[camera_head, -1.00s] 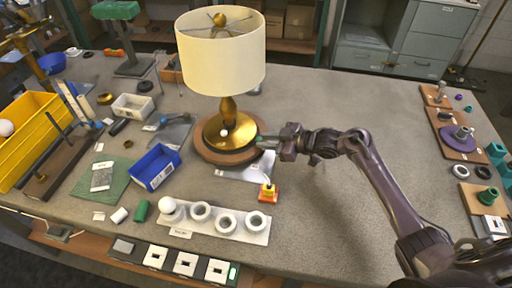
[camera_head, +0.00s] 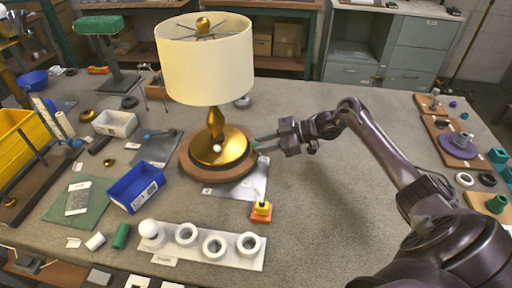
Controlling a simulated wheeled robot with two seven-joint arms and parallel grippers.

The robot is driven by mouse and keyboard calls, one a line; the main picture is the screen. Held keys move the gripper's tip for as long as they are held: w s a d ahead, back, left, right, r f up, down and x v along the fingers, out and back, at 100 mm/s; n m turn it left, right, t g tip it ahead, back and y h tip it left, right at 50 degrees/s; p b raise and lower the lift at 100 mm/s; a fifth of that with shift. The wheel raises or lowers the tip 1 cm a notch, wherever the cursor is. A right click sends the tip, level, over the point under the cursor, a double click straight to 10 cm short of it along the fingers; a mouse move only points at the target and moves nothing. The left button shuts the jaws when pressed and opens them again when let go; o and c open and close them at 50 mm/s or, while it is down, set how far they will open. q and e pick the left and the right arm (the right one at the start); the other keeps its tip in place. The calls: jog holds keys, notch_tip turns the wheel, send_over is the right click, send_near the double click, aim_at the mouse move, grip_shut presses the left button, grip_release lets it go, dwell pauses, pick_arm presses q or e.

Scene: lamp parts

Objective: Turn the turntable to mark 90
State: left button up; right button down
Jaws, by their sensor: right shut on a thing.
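The turntable (camera_head: 189,167) is a round brown wooden disc in the middle of the table. A lamp with a brass base (camera_head: 222,150) and a cream shade (camera_head: 205,65) stands upright on it. A grey plate (camera_head: 255,178) with small white labels lies under the disc's front right; the numbers are too small to read. My right gripper (camera_head: 262,143) is at the disc's right rim, shut on a small dark green part there that looks like the turntable's peg. The fingers partly hide this part. My left gripper is out of view.
A yellow and orange block (camera_head: 261,211) stands in front of the grey plate. A white holder with rings (camera_head: 200,248) lies at the front, and a blue bin (camera_head: 136,188) stands at left. The table right of the disc is clear beneath my right arm.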

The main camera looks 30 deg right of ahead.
jog(key=shift+w+d, duration=0.1)
dwell(0.4)
jog(key=c, duration=1.2)
grip_release()
jog(key=shift+c, duration=0.2)
jog(key=b+v, duration=0.1)
jog(key=v, duration=0.6)
jog(key=shift+d+b, duration=0.15)
jog(key=shift+b, duration=0.15)
jog(key=shift+d+r, duration=0.15)
jog(key=shift+d, duration=0.05)
